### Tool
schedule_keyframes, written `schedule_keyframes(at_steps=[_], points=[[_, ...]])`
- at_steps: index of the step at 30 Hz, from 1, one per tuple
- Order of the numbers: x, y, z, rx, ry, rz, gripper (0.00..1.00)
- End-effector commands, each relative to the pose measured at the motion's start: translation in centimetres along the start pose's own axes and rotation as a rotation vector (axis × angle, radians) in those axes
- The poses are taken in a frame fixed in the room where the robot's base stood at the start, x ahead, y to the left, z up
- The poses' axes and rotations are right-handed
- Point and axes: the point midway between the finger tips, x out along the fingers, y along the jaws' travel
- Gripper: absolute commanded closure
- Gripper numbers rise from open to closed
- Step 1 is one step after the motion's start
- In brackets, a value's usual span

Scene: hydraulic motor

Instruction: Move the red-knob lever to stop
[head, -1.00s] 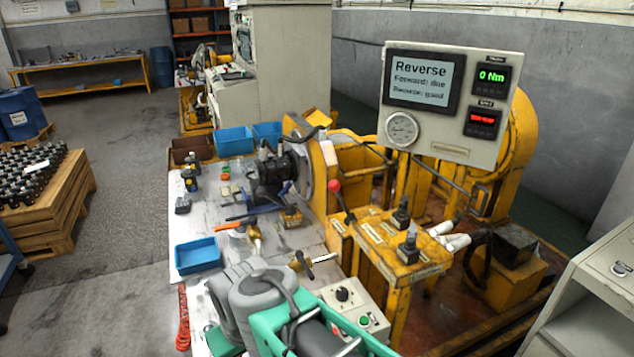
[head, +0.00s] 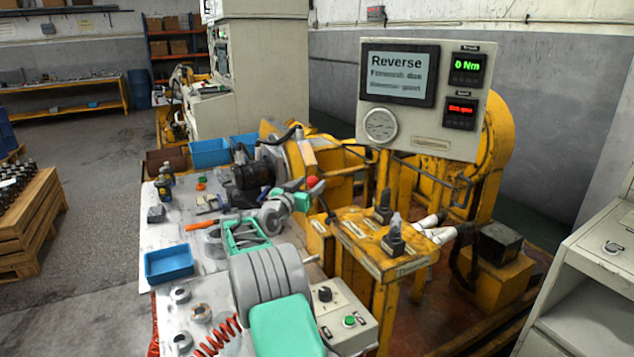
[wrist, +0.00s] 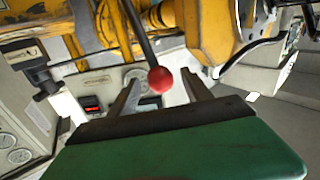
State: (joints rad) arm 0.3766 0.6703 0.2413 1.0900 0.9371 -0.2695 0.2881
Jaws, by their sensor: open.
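The red-knob lever shows its red ball (head: 313,182) at the left end of the yellow control stand (head: 370,240). My gripper (head: 303,190) is right beside the knob in the head view, coming from the left. In the wrist view the red knob (wrist: 160,80) and its dark rod (wrist: 142,35) appear between my two open fingers. I cannot tell whether a finger touches the knob. The display panel (head: 410,75) reads "Reverse", with 0 Nm on the green readout. The lower part of the lever is largely hidden in the head view.
Two more dark levers (head: 394,236) stand on the yellow stand, right of the red knob. A grey workbench (head: 210,270) on the left holds a blue tray (head: 168,262), a motor and loose parts. A control box (head: 340,312) with knob and green button sits in front.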

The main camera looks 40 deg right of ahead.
Motion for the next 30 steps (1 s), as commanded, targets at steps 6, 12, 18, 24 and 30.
schedule_keyframes(at_steps=[6,12,18,24,30], points=[[3.9,0.0,0.0,0.000,-0.002,0.000,0.42],[4.9,-0.1,0.1,-0.002,-0.003,-0.002,0.42],[4.9,-0.1,0.1,-0.002,-0.003,-0.002,0.46],[4.9,-0.1,0.1,-0.002,-0.003,-0.002,0.63],[4.8,-0.1,0.1,-0.002,-0.004,-0.002,0.79]])
